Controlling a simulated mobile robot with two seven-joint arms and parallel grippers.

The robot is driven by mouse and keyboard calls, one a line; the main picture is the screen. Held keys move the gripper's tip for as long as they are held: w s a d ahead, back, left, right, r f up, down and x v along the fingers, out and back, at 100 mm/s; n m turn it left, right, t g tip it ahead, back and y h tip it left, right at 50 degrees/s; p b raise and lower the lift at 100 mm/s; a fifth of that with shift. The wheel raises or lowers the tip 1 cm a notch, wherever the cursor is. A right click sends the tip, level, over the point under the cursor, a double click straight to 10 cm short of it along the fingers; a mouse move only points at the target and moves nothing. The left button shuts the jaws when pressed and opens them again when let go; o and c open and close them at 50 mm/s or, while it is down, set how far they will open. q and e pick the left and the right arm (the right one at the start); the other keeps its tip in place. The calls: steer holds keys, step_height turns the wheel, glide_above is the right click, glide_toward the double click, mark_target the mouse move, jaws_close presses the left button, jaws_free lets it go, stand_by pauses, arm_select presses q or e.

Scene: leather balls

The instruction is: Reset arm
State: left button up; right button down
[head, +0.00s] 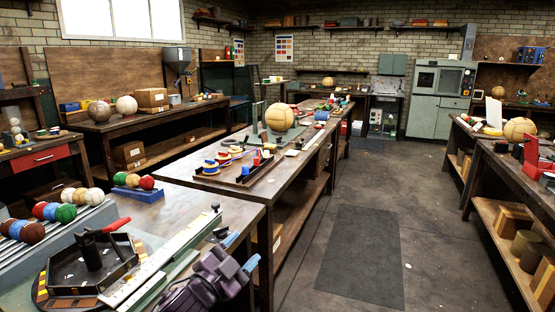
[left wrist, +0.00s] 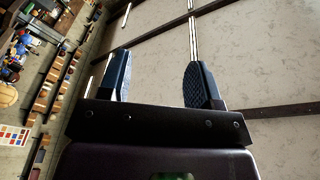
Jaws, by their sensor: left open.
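My left gripper (head: 240,252) is in the lower middle of the head view, at the near end of the workbench. Its two blue-tipped fingers are apart with nothing between them. In the left wrist view the same gripper (left wrist: 158,78) shows both dark fingers spread, with only the ceiling behind them. It looks apart from the bench and from the objects on it. My right gripper is not in view.
A green rail fixture (head: 165,262) and a black hexagonal tray (head: 93,268) stand close left of the gripper. Coloured balls (head: 65,213) sit in a rack behind. A long workbench (head: 235,205) runs away from me. The aisle floor mat (head: 363,258) is clear.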

arm_select(q)
steer(key=s+a+f+n+g+y, duration=0.2)
steer(key=s+a+f, duration=0.4)
steer(key=s+f, duration=0.4)
steer(key=s+a+f+n+g+y, duration=0.1)
steer(key=s+a+f+n+y, duration=0.4)
steer(key=s+a+f+n, duration=0.2)
steer(key=s+a+f+n+g+y, duration=0.2)
steer(key=s+a+f+n, duration=0.3)
steer(key=s+f, duration=0.7)
steer(key=shift+s+a+f+g+y, duration=0.3)
steer(key=shift+s+a+f+y, duration=0.05)
steer(key=shift+s+a+y, duration=0.5)
